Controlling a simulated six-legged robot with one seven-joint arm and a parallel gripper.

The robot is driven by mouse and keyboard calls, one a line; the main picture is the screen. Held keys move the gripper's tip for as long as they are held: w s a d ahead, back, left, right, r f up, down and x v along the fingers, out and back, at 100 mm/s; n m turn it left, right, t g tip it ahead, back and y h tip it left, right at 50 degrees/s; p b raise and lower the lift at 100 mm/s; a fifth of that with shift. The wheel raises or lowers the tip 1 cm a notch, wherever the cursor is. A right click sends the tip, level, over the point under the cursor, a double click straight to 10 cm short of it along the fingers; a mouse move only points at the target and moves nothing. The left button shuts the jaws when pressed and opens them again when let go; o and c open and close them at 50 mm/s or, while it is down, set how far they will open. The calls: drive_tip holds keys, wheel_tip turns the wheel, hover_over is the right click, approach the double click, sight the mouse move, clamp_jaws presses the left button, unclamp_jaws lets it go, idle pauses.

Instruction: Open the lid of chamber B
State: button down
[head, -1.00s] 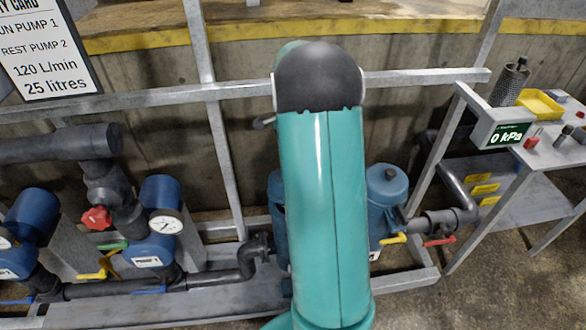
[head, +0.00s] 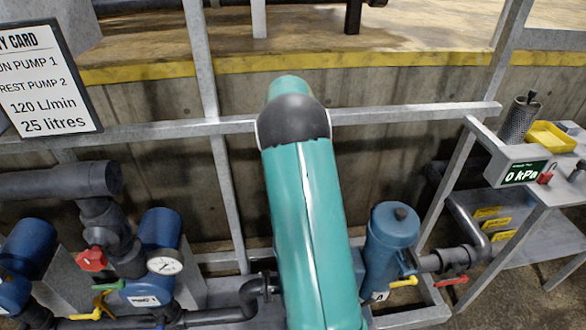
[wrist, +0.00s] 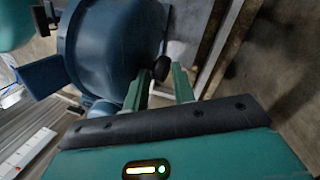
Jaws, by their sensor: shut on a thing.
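In the wrist view my gripper (wrist: 161,78) has its two green fingers closed about a dark round knob (wrist: 161,68). The knob is at the edge of a large blue rounded vessel or lid (wrist: 112,45); which part it is I cannot tell. A flat blue plate (wrist: 42,76) stands out from its side. In the head view a blue canister (head: 392,240) with a domed lid and dark top knob stands right of my arm, its lid down. Another blue body (head: 358,266) is mostly hidden behind my arm. My arm hides the gripper in the head view.
Grey frame rails (head: 420,112) cross before a concrete wall. Pipes and a gauge (head: 165,262) are at left. A bench (head: 545,172) with a 0 kPa display (head: 525,173) and a yellow tray (head: 552,135) is at right. Yellow (head: 404,282) and red (head: 451,281) valve handles are low down.

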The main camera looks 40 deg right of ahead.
drive_tip(key=shift+w+a+f, duration=0.1)
drive_tip(key=shift+a+f, duration=0.05)
drive_tip(key=shift+f, duration=0.4)
drive_tip(key=shift+a+f, duration=0.15)
drive_tip(key=shift+f, duration=0.4)
drive_tip(key=c, duration=1.1)
unclamp_jaws()
drive_tip(key=shift+o, duration=0.2)
drive_tip(key=shift+w+d+r, duration=0.1)
drive_tip(key=shift+w+r, duration=0.05)
drive_tip(key=shift+r, duration=0.3)
drive_tip(key=v, duration=0.3)
drive_tip(key=s+v, duration=0.1)
drive_tip(key=shift+w+a+r, duration=0.1)
drive_tip(key=shift+a+r, duration=0.15)
drive_tip(key=shift+r, duration=0.15)
drive_tip(key=s+r, duration=0.1)
drive_tip(key=r, duration=0.1)
drive_tip(key=s+a+r, duration=0.1)
drive_tip(key=r, duration=0.1)
drive_tip(key=s+a+r, duration=0.1)
drive_tip(key=s, duration=0.1)
drive_tip(key=shift+a+r, duration=0.25)
drive_tip(key=shift+r, duration=0.15)
drive_tip(key=s+a+r, duration=0.3)
drive_tip(key=s+a, duration=0.1)
drive_tip(key=s, duration=0.3)
drive_tip(key=shift+a+r, duration=0.3)
drive_tip(key=shift+a, duration=0.05)
